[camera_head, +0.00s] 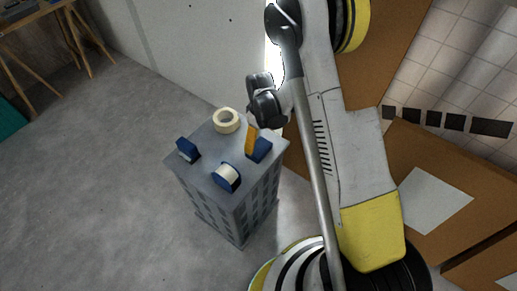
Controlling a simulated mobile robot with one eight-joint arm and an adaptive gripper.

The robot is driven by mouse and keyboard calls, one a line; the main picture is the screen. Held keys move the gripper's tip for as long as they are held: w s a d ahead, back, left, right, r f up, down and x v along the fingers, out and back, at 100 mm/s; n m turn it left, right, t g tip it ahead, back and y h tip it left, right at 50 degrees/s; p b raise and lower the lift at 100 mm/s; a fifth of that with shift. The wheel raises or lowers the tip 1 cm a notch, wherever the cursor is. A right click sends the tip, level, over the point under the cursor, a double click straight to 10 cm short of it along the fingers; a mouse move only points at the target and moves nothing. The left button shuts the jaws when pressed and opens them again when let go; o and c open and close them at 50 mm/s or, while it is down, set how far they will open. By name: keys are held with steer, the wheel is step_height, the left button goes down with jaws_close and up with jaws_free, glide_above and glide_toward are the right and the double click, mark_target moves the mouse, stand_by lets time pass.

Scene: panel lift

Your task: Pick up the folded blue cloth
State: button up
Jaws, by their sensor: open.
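A small dark-blue piece (262,150) lies on the right part of the top of a grey stand (215,143). It may be the folded blue cloth, but it is too small to be sure. A narrow orange piece (251,140) stands in front of part of it; I cannot tell whether they touch. Another small blue object (188,150) is at the left edge of the top. My gripper (263,106) is dark and hangs above the back right of the stand. It is open with nothing seen in it, and its fingertips are hard to make out.
A cream tape roll (217,122) lies at the back of the stand's top. A blue holder with a white roll (227,177) is at its front. Brown panels (460,205) are on the right. The grey floor (100,200) on the left is open.

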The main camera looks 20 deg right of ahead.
mark_target(259, 147)
steer(key=f+b, duration=0.2)
steer(key=f, duration=0.1)
steer(key=f+b, duration=0.1)
steer(key=f, duration=0.3)
steer(key=shift+w+a+f+b, duration=0.1)
steer(key=shift+w+f+b, duration=0.1)
steer(key=shift+b, duration=0.15)
steer(key=shift+r, duration=0.1)
steer(key=c, duration=0.9)
steer(key=shift+o, duration=0.2)
